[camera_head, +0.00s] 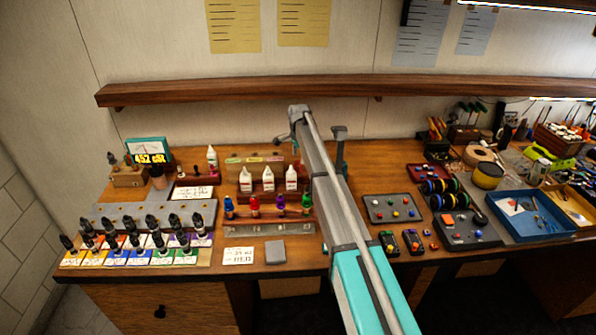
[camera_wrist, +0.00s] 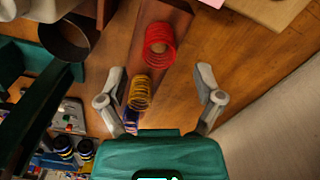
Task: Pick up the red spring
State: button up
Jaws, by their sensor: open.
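The red spring (camera_wrist: 160,43) is a coil on a dark reddish-brown wooden strip (camera_wrist: 178,14) in the upper middle of the wrist view. A yellow spring (camera_wrist: 140,93) and a blue spring (camera_wrist: 131,121) are lined up below it, nearer my gripper. My gripper (camera_wrist: 160,74) is open, with one finger on each side of the strip. The red spring is beyond the fingertips in this view, and nothing is held. In the head view my arm crosses the bench, and I cannot make out the red spring or my fingertips there.
A dark round cup (camera_wrist: 68,38) and a dark green frame (camera_wrist: 40,100) are close on the left in the wrist view. Bare bench (camera_wrist: 250,70) is on the right. In the head view, bottles (camera_head: 268,178) stand left of my arm and a blue tray (camera_head: 520,235) lies right.

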aim_at(298, 166)
jog(key=shift+a+f+b, duration=0.15)
jog(key=shift+f+b, duration=2.25)
jog(key=shift+f, duration=0.15)
jog(key=c, duration=0.9)
